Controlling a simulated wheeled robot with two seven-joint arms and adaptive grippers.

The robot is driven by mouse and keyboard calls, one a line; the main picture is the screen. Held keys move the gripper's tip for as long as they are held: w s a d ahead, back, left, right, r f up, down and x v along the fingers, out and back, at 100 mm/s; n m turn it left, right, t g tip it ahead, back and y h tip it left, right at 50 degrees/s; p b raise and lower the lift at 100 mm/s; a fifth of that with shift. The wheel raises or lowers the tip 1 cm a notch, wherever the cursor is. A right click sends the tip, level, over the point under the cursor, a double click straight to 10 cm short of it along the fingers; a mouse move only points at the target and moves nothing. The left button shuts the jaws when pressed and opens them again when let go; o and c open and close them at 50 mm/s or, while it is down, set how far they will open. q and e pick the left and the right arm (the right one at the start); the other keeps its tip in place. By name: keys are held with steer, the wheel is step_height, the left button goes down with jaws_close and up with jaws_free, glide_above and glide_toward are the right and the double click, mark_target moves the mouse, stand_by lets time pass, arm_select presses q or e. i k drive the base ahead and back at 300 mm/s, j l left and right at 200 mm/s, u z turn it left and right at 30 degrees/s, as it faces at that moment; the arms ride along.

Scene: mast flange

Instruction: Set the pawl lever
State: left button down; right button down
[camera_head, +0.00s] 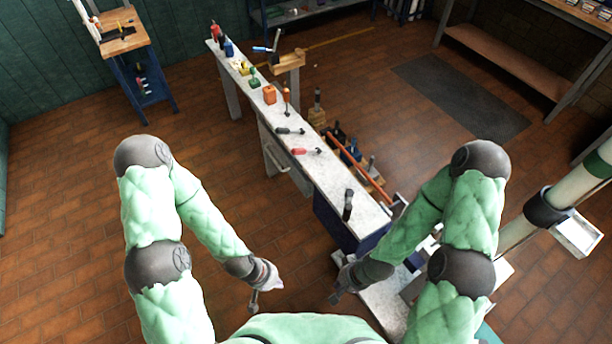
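I cannot make out a pawl lever for certain. A pale mast-like tube (574,188) with a dark collar (544,208) slants in at the right edge, and a small white box-like part (577,236) sits beside it. My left gripper (254,302) hangs low over the brick floor, left of the bench and apart from it. My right gripper (335,298) is low in the middle, near the bench's front end. Both grippers are small and dark here, so their finger openings are unclear. I see nothing held in either.
A long narrow bench (330,174) carries several tools, including a red-handled one (305,151) and a dark upright one (348,205). Pale machine parts lie at lower right, partly behind my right arm. A small side table (122,38) stands back left. The left floor is open.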

mark_target(295, 151)
steer(key=i+j+u, duration=0.15)
steer(key=u, duration=0.35)
steer(key=i+u, duration=0.45)
steer(key=k+j, duration=0.05)
